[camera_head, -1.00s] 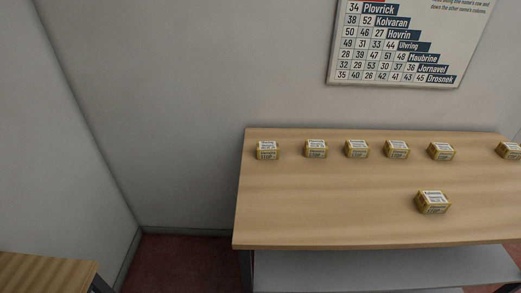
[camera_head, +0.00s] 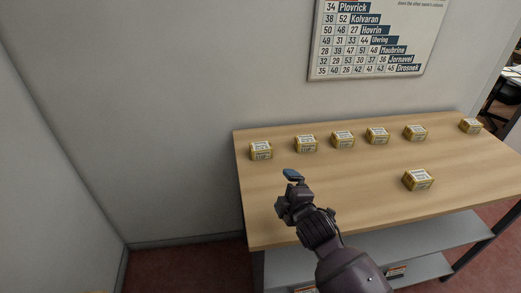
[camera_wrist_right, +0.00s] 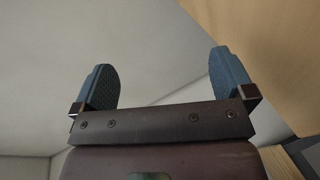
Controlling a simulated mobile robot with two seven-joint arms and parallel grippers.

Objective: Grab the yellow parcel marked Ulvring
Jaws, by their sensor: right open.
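Several small yellow parcels with white labels stand on the wooden counter (camera_head: 350,190). In the head view a back row runs from the left parcel (camera_head: 261,150) through others (camera_head: 306,144), (camera_head: 342,140), (camera_head: 377,136) and (camera_head: 415,133) to a far right one (camera_head: 470,126). One more parcel (camera_head: 418,180) stands nearer the front. The label names are too small to read, so I cannot tell which is marked Ulvring. My right gripper (camera_head: 292,176) is above the left part of the counter, apart from the parcels. In the right wrist view it is open and empty (camera_wrist_right: 162,85).
A wall chart (camera_head: 375,40) with numbers and names, including Ulvring, hangs behind the counter. A grey shelf (camera_head: 400,252) is below the counter top, with more parcels (camera_head: 396,271) lower down. The counter's middle is clear.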

